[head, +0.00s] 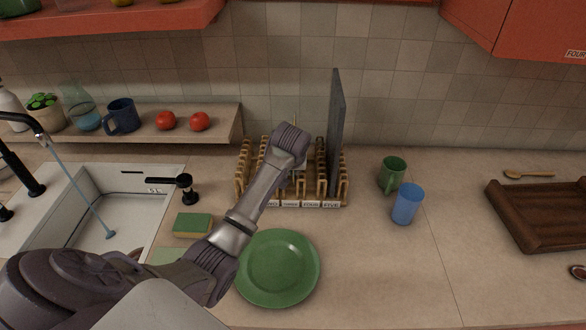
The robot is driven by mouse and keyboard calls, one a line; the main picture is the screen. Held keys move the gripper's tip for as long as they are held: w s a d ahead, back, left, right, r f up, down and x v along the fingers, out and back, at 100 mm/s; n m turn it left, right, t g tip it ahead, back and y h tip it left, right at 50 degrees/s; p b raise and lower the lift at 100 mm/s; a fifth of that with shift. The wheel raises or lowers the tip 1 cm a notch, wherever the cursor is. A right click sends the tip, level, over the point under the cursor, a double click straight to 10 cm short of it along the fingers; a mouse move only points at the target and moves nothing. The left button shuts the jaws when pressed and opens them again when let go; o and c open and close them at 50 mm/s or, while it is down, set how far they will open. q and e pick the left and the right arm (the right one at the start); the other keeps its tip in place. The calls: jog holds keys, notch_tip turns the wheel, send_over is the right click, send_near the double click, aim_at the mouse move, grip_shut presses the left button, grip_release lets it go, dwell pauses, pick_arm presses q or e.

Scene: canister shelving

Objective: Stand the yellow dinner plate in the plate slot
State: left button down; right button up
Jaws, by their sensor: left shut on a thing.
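The wooden plate rack (322,192) stands on the counter near the back wall, with several upright pegs and small number labels along its front. My left gripper (290,142) is over the rack's middle, with its fingers hidden behind its own body and wrist. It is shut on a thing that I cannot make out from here. No yellow dinner plate shows clearly. A tall dark grey board (336,130) stands upright at the rack's right side. A green plate (278,268) lies flat on the counter in front of the rack. My right gripper is not in view.
A green mug (393,174) and a blue cup (407,205) stand right of the rack. A sponge (193,225) lies beside the sink (95,210) at left. A dark wooden tray (540,238) is at right. The counter front right of the green plate is clear.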

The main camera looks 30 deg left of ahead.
pick_arm(q)
jog(key=shift+s+f, duration=0.1)
jog(key=shift+f, duration=0.2)
jog(key=c, duration=1.2)
grip_release()
jog(key=shift+s, duration=0.1)
jog(key=shift+f, duration=0.1)
jog(key=shift+d+f, duration=0.1)
jog(key=shift+s+d+r+p, duration=0.1)
jog(key=shift+r+p, duration=0.6)
jog(key=shift+p, duration=0.2)
jog(key=p+v, duration=0.3)
jog(key=v, duration=0.4)
